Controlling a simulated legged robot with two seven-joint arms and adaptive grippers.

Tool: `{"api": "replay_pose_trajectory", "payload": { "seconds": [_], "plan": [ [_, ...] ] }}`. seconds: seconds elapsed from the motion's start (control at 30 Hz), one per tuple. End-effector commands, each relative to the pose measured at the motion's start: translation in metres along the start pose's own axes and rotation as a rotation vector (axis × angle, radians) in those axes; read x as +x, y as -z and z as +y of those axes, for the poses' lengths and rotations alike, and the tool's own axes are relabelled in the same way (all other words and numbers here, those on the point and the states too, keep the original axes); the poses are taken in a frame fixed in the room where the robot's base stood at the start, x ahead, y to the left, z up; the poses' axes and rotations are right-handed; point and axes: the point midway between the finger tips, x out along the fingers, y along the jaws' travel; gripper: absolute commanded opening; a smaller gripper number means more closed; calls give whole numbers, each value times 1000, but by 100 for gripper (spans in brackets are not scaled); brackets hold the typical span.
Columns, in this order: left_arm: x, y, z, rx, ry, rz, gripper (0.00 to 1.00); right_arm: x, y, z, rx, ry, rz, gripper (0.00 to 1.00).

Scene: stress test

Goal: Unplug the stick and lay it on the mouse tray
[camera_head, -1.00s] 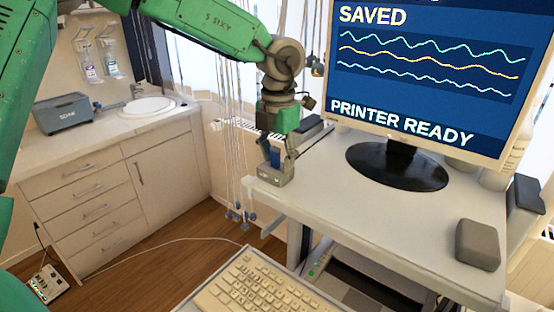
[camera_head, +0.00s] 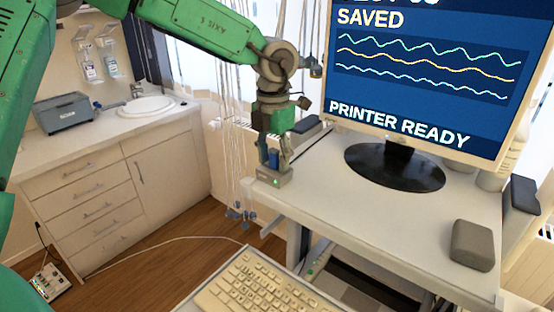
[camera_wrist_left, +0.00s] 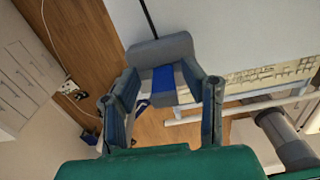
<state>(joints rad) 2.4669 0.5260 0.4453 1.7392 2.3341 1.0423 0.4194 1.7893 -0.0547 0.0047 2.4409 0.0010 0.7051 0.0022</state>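The blue stick (camera_head: 273,157) stands upright in a grey block (camera_head: 274,178) with a small green light, at the desk's near left corner. In the left wrist view the blue stick (camera_wrist_left: 164,85) shows against the grey block (camera_wrist_left: 160,50). My left gripper (camera_head: 275,152) points down over it. In the left wrist view the fingers (camera_wrist_left: 171,86) are spread either side of the stick, with gaps visible. My right gripper is not in view. A lower shelf (camera_head: 345,284) shows partly under the desk; I cannot tell whether it is the mouse tray.
A monitor on a dark round base (camera_head: 396,168) stands behind on the white desk (camera_head: 375,210). A grey box-shaped object (camera_head: 472,245) sits at the right. A keyboard (camera_head: 255,285) is in front, lower than the desk. Cords (camera_head: 235,130) hang left of my gripper.

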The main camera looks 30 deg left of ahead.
Motion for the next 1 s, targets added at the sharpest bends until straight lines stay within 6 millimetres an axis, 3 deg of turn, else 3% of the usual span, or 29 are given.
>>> {"api": "replay_pose_trajectory", "payload": {
  "seconds": [0.9, 0.97, 1.0],
  "plan": [
    [0, 0, -5, -1, 1, 1, 38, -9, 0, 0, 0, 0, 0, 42],
    [0, 0, -4, -1, 1, 0, 20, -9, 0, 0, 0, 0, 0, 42],
    [1, 0, -3, -1, 2, 0, 6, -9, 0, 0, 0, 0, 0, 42]
  ]
}}
